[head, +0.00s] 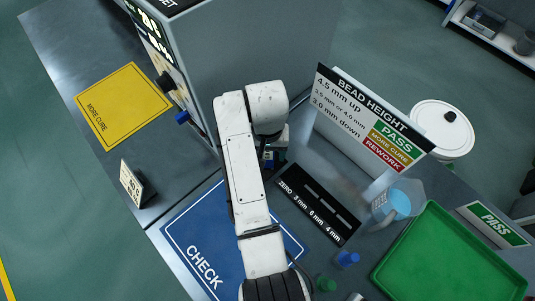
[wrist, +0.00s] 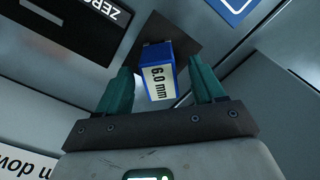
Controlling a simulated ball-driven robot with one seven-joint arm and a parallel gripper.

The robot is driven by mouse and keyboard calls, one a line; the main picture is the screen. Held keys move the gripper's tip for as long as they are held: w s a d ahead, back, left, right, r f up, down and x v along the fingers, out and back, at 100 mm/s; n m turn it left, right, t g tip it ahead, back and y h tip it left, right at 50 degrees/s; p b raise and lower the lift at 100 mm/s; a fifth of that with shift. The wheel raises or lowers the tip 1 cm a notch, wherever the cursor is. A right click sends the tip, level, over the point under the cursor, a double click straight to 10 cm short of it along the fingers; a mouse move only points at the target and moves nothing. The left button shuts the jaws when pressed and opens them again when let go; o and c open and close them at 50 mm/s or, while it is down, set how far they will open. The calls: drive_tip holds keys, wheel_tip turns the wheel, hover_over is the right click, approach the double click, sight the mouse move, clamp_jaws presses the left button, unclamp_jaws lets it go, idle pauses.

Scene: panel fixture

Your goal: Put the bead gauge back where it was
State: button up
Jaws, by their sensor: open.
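A blue block with a white label reading 6.0 mm (wrist: 160,80) is the only gauge-like piece I make out. It sits between the green fingers of my gripper (wrist: 158,70), over a dark square patch (wrist: 178,32). The fingers are open, with a gap visible on at least the right side of the block. In the head view my gripper (head: 271,155) is mostly hidden behind my white arm, near the foot of the grey cabinet. The black rack (head: 322,203) marked ZERO, 3 mm, 6 mm and 4 mm lies to its right; its corner shows in the wrist view (wrist: 60,25).
A blue CHECK mat (head: 190,235) lies under my arm. The BEAD HEIGHT sign (head: 370,118) stands behind the rack. A yellow MORE CURE mat (head: 122,105) is at left.

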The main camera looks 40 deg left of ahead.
sight(267, 153)
wheel_tip(267, 153, up, 10)
idle(0.3)
drive_tip(key=shift+f, duration=0.1)
idle(0.5)
